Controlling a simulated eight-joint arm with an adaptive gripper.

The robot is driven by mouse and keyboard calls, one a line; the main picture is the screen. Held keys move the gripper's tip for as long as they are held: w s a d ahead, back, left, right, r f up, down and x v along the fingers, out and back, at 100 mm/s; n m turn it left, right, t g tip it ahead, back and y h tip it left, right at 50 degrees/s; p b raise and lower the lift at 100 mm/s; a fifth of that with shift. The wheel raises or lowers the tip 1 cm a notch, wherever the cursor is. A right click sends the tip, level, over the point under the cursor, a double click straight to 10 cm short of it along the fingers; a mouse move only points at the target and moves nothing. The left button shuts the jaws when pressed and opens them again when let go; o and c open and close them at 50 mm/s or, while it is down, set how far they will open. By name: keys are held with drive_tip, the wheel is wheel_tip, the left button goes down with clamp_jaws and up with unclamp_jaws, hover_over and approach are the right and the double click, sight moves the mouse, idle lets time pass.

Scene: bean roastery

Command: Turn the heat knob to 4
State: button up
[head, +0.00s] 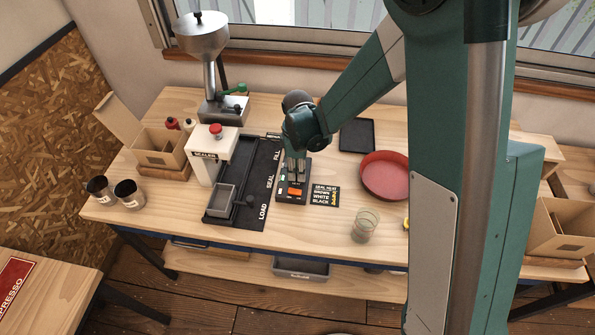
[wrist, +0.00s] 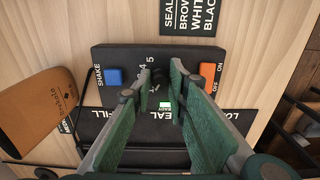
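The heat knob is on a black control box (head: 291,200), which fills the upper middle of the wrist view (wrist: 120,57). My gripper (head: 294,172) points down over the box. In the wrist view its two green fingers (wrist: 161,72) stand on either side of the dark knob area, with a gap between them. The knob is mostly hidden in shadow between the fingertips; I cannot tell whether they touch it. Scale numbers around 4 and 5 show by the left fingertip. The knob's pointer cannot be read.
The box carries a blue SHAKE button (wrist: 115,76), an orange ON/OFF switch (wrist: 207,76) and a small lit green READY light (wrist: 165,102). A black seal heat card (head: 325,195) lies to its right. The sealer (head: 206,155), a red round tray (head: 384,193) and a glass (head: 364,226) stand nearby.

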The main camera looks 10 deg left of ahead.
drive_tip(key=shift+c, duration=1.4)
drive_tip(key=shift+m+b, duration=0.35)
drive_tip(key=shift+m, duration=0.05)
drive_tip(key=m+b, duration=0.2)
drive_tip(key=m, duration=0.1)
drive_tip(key=shift+f, duration=0.15)
drive_tip(key=m+b, duration=0.2)
drive_tip(key=m, duration=0.2)
drive_tip(key=shift+m+b, duration=0.3)
drive_tip(key=shift+m, duration=0.1)
drive_tip(key=m+b, duration=0.1)
drive_tip(key=m, duration=0.3)
drive_tip(key=shift+m+b, duration=0.3)
drive_tip(key=shift+b, duration=0.05)
drive_tip(key=m+b, duration=0.1)
drive_tip(key=m, duration=0.3)
drive_tip(key=shift+m, duration=0.3)
